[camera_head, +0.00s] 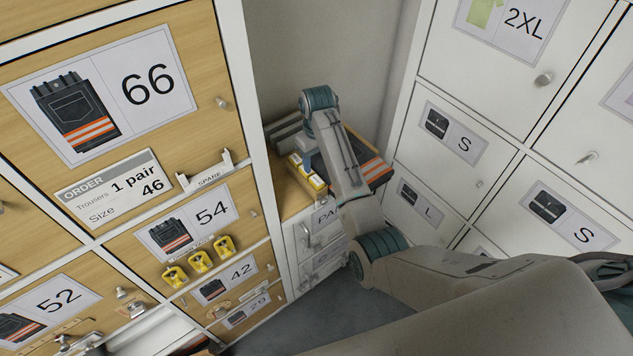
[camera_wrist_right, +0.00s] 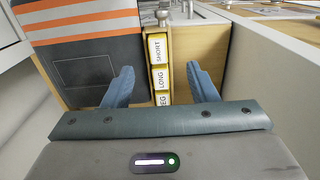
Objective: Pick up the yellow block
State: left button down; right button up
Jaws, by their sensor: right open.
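Yellow blocks with white labels stand in a row on the wooden counter in the head view (camera_head: 307,172). In the right wrist view their labels read SHORT (camera_wrist_right: 158,48), LONG (camera_wrist_right: 160,77) and, partly cut off, REG (camera_wrist_right: 162,98). My right gripper (camera_wrist_right: 160,69) is open, its two blue fingers on either side of the row with nothing held between them. The row appears beyond the fingertips, with gaps on both sides. In the head view my right arm hides much of the counter. My left gripper is in neither view.
Dark trousers with orange stripes (camera_wrist_right: 85,45) lie left of the blocks in the wrist view. A pale wall (camera_wrist_right: 265,65) rises on the right. In the head view, wooden drawers (camera_head: 190,115) stand left and white lockers (camera_head: 460,185) right. Several yellow tags (camera_head: 200,260) hang on a drawer.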

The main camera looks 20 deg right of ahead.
aim_at(319, 183)
notch_tip(319, 183, down, 4)
jog(key=shift+r+p, duration=0.2)
jog(key=shift+p, duration=0.2)
jog(key=shift+s+d+f+p, duration=0.1)
jog(key=shift+f+p, duration=0.3)
jog(key=shift+f, duration=0.1)
notch_tip(319, 183, down, 4)
jog(key=shift+s+d+r+p, duration=0.15)
jog(key=shift+r+p, duration=0.1)
jog(key=shift+p, duration=0.55)
jog(key=shift+f, duration=0.55)
jog(key=c, duration=1.1)
jog(key=shift+r, duration=0.2)
